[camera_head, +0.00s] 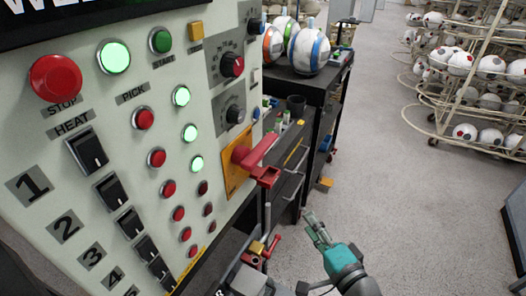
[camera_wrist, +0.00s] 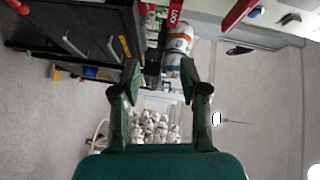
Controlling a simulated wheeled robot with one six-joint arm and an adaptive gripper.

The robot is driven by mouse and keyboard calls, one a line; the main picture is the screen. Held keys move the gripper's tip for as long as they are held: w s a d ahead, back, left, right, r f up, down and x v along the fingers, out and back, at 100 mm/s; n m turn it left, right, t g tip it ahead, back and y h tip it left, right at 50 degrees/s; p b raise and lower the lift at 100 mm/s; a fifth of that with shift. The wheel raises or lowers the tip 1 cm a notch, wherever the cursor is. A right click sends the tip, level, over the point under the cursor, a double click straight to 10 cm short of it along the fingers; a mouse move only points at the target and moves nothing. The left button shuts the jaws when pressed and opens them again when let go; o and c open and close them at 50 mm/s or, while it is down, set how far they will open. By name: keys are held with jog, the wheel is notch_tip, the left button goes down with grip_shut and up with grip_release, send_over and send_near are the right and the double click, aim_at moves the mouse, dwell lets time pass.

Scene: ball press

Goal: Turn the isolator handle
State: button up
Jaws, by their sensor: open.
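The isolator handle (camera_head: 258,152) is red and sits on a yellow plate (camera_head: 234,178) on the right part of the pale control panel. It sticks out from the panel, with a red tab at its lower end. In the wrist view, a red piece with partly visible lettering (camera_wrist: 174,14) and a red bar (camera_wrist: 238,14) are cut off at the top edge. My gripper (camera_head: 317,229) is teal, open and empty. It is below and to the right of the handle, apart from it. The open fingers also show in the wrist view (camera_wrist: 160,76).
The panel carries a red stop button (camera_head: 56,78), lit green buttons and black switches (camera_head: 87,150). A dark bench (camera_head: 316,88) with balls (camera_head: 309,48) stands behind it. Ball racks (camera_head: 470,95) are at the back right.

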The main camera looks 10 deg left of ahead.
aim_at(266, 152)
jog(key=w+a+r+n+g+y, duration=0.1)
jog(key=w+a+r+y, duration=0.15)
jog(key=r, duration=0.35)
jog(key=w+a+r+g+y, duration=0.2)
jog(key=a+r, duration=0.2)
jog(key=r, duration=0.2)
jog(key=x, duration=1)
jog(key=shift+w+d+r, duration=0.1)
jog(key=shift+w+r, duration=0.2)
jog(key=shift+r, duration=0.05)
grip_shut()
